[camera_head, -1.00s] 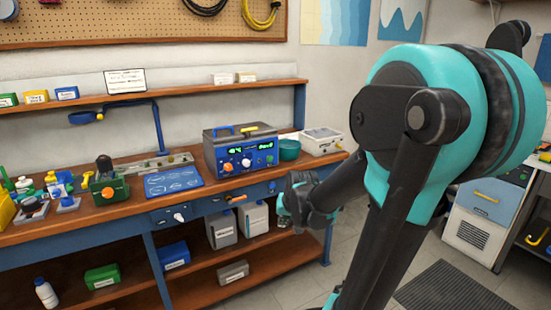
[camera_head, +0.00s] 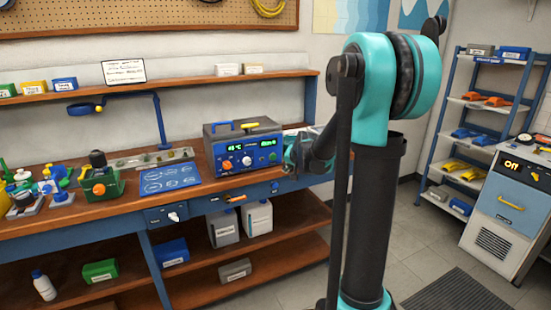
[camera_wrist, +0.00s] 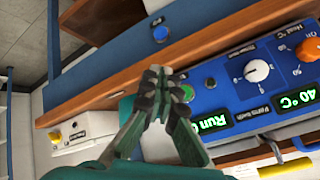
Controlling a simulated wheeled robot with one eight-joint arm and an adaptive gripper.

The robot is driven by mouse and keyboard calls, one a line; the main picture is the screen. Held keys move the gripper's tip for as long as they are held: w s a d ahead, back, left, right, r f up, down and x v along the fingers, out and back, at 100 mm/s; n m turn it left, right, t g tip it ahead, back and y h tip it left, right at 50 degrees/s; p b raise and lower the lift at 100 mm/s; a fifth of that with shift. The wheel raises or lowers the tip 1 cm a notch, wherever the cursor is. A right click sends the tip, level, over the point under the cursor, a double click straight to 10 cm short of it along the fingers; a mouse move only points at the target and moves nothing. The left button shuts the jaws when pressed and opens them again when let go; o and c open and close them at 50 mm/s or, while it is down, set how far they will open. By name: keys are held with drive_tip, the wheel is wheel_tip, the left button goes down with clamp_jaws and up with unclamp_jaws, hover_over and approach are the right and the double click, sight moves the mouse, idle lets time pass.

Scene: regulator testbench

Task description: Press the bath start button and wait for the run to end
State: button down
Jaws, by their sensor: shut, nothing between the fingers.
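The bath unit (camera_head: 245,150) is a box with a blue front panel on the bench, with an orange knob, a white dial (camera_wrist: 257,71) and green displays. In the wrist view one display (camera_wrist: 212,121) begins with "Run" and another (camera_wrist: 298,98) reads 40 °C. A round green button (camera_wrist: 187,92) sits on the panel, partly behind a fingertip. My gripper (camera_wrist: 166,84) is shut and empty, its tips right at this button; I cannot tell whether they touch it. In the head view my gripper (camera_head: 298,152) is at the right end of the unit.
A white box (camera_wrist: 75,135) stands beside the unit. A shelf rack (camera_head: 487,135) and grey cabinet (camera_head: 507,207) stand at right.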

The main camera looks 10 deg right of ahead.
sight(274, 160)
drive_tip(key=shift+w+a, duration=0.45)
drive_tip(key=shift+w, duration=0.95)
drive_tip(key=shift+w+a, duration=0.45)
drive_tip(key=shift+w, duration=0.9)
drive_tip(key=shift+w+a, duration=0.45)
drive_tip(key=shift+w, duration=0.95)
drive_tip(key=shift+w+a, duration=0.15)
drive_tip(key=shift+w, duration=0.25)
drive_tip(key=shift+w+a, duration=0.15)
drive_tip(key=shift+w, duration=0.3)
drive_tip(key=shift+s, duration=0.15)
drive_tip(key=shift+s+d, duration=0.3)
drive_tip(key=shift+s, duration=0.4)
